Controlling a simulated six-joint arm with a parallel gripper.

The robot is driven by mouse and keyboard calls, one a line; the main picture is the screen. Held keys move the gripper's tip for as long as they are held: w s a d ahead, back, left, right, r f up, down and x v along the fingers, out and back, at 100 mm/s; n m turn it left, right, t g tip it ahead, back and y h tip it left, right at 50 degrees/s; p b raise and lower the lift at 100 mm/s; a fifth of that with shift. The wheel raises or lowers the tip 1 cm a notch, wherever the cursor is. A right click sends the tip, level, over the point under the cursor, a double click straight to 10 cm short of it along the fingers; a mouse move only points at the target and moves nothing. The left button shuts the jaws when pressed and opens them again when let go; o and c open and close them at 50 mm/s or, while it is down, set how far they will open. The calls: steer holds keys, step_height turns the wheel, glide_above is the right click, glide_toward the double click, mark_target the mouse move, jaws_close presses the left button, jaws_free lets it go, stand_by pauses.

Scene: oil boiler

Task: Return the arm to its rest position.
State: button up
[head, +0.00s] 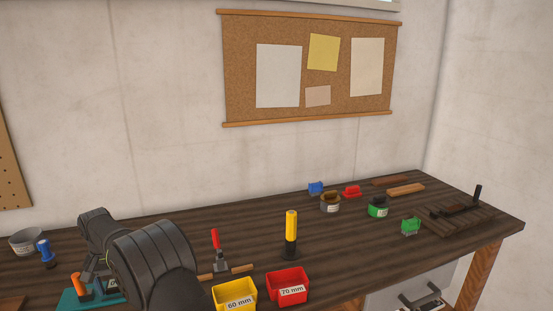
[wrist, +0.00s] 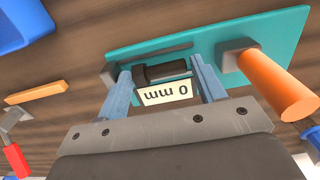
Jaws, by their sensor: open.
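I cannot tell whether the fingers touch that part. Below it is a teal board (wrist: 140,45) with an orange handle (wrist: 275,85) at its right. In the head view my black arm reaches in at the lower left and hides much of the teal board (head: 72,299). The orange handle (head: 78,284) shows beside the arm. The fingertips are hidden there.
A yellow bin (head: 235,296), a red bin (head: 288,287), a red-handled tool (head: 216,250) and a yellow-handled tool (head: 291,232) stand right of my arm. A grey bowl (head: 26,242) and blue piece (head: 46,254) are at left. Several small items lie farther right. The air above the table is clear.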

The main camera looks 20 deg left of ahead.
steer(key=shift+r, duration=1.8)
